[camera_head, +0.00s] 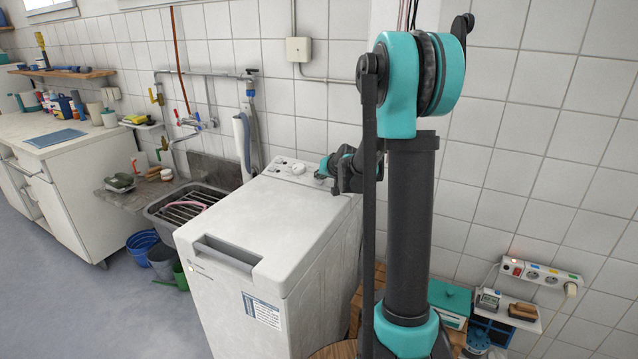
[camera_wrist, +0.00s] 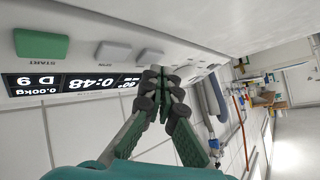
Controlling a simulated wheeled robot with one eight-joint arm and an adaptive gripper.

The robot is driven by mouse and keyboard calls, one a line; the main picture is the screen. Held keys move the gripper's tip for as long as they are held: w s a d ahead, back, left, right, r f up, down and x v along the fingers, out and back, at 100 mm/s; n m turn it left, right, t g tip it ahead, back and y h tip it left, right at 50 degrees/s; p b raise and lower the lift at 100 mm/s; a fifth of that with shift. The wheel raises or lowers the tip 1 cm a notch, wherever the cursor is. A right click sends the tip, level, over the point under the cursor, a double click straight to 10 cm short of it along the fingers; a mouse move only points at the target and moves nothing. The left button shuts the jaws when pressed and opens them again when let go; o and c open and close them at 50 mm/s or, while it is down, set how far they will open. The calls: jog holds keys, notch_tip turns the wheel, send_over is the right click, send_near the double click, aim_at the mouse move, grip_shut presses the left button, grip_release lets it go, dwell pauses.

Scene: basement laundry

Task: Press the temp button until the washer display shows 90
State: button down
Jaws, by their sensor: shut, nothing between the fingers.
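The white top-loading washer (camera_head: 245,210) stands in the middle of the head view, its control panel (camera_head: 298,172) along the back edge. My gripper (camera_head: 322,172) is at the right part of that panel, mostly hidden behind my arm. In the wrist view my gripper (camera_wrist: 162,78) is shut and empty, its tips close to a pale button (camera_wrist: 150,56); contact cannot be told. Another pale button (camera_wrist: 115,50) and the green start button (camera_wrist: 40,44) lie to the left. The dark display (camera_wrist: 60,84) appears upside down with a time of about 0:48.
A sink (camera_head: 185,203) with a rack adjoins the washer on the left, with taps (camera_head: 197,123) and a hose above. A tiled wall (camera_head: 300,110) stands close behind. A power strip (camera_head: 540,275) and shelf are at the right. The floor (camera_head: 90,310) at front left is clear.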

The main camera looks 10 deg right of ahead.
jog(key=shift+r, duration=0.3)
jog(key=r, duration=0.1)
jog(key=s+r, duration=0.1)
jog(key=r, duration=0.1)
jog(key=a+r, duration=0.1)
jog(key=shift+s+r, duration=0.15)
jog(key=shift+r, duration=0.25)
dwell(0.6)
jog(key=shift+n+g+h, duration=0.5)
jog(key=shift+g+h, duration=0.1)
jog(key=s+f, duration=0.1)
jog(key=s, duration=0.7)
jog(key=s+f, duration=0.1)
jog(key=s, duration=0.3)
jog(key=shift+s+d+f, duration=0.1)
jog(key=shift+d+f, duration=0.25)
jog(key=shift+d, duration=0.05)
jog(key=s+d+f+g, duration=0.1)
jog(key=s+f, duration=0.3)
jog(key=s, duration=0.5)
jog(key=s+d+f+g+h, duration=0.1)
jog(key=s+f, duration=0.3)
jog(key=s, duration=0.6)
jog(key=s+d+f+g+h, duration=0.1)
jog(key=s+f+g, duration=0.1)
jog(key=s+f, duration=0.3)
jog(key=s, duration=0.4)
jog(key=shift+s+d+n+g, duration=0.15)
jog(key=shift+n+g, duration=0.25)
